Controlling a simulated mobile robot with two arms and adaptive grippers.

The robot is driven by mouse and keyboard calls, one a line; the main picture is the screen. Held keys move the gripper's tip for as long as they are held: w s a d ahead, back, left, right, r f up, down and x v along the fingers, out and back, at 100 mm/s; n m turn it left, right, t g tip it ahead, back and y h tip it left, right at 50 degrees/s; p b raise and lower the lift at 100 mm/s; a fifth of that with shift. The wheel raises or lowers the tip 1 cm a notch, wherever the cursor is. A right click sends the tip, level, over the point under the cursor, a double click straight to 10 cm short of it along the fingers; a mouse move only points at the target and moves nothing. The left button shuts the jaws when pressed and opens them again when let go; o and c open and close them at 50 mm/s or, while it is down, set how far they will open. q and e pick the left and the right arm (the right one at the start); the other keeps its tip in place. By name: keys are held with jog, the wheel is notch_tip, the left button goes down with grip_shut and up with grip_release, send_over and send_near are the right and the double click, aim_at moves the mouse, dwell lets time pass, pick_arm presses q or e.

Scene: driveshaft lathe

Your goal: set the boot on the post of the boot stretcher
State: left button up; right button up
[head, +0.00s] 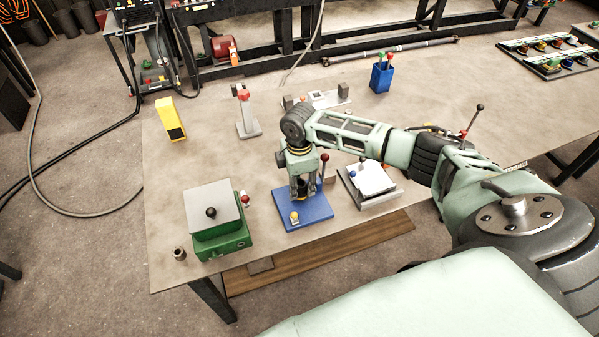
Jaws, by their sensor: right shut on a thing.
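My right gripper (301,192) points down over a blue base plate (312,213) near the front of the table. It is shut on a dark thing, likely the boot, which shows only as a dark patch between the fingers. The blue plate looks like the boot stretcher. It carries a small yellow part at its front left and a red-knobbed lever (324,160) behind. The post is hidden by the gripper, so I cannot tell whether the boot is around it or above it. My left gripper is not in view.
A green box (222,240) with a grey top plate stands left, a small metal ring (179,253) beside it. A grey fixture (371,184) stands close right. A yellow block (170,119), a red-topped stand (245,112) and a blue holder (381,77) stand farther back.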

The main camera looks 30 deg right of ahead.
jog(key=shift+f+b, duration=0.65)
jog(key=shift+f, duration=0.45)
jog(key=o, duration=1.2)
notch_tip(320, 180, up, 12)
